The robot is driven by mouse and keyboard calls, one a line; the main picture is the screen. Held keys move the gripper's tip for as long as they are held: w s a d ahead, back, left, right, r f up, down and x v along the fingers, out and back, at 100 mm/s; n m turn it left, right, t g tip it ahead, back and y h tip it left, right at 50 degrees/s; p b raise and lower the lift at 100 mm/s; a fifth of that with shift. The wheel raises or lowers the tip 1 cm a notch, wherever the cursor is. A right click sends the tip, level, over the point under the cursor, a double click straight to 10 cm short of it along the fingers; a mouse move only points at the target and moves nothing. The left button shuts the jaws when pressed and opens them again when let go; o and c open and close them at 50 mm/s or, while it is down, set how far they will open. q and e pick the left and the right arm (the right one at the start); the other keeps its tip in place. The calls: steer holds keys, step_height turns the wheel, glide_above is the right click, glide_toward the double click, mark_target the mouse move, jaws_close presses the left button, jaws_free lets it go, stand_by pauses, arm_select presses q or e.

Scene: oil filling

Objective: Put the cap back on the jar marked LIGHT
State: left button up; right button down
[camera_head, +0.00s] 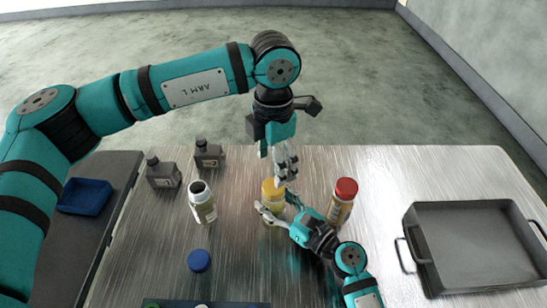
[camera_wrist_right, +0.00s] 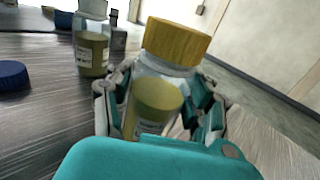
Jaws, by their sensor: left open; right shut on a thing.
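A clear jar (camera_wrist_right: 158,108) with yellow oil stands between the fingers of my right gripper (camera_head: 277,208), which is shut on it. A yellow cap (camera_head: 273,188) sits on top of this jar; it also shows in the right wrist view (camera_wrist_right: 178,41). The jar's label is too small to read. My left gripper (camera_head: 277,163) is open just above the yellow cap, apart from it as far as I can tell. An open jar (camera_head: 204,207) without a cap stands to the left. A blue cap (camera_head: 199,261) lies on the table in front of it.
A red-capped jar (camera_head: 342,204) stands close to the right of the held jar. Two dark bottles (camera_head: 162,174) (camera_head: 208,156) stand at the back left. A blue tray (camera_head: 84,197) is far left. A metal tray (camera_head: 412,218) with handles is at the right.

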mark_target(273, 185)
arm_select(q)
steer(key=shift+r+n, duration=0.2)
steer(key=shift+n, duration=1)
steer(key=shift+f, duration=4.05)
steer(key=c, duration=1.2)
steer(key=o, duration=1.3)
step_height(273, 185, up, 12)
steer(key=shift+r, duration=0.1)
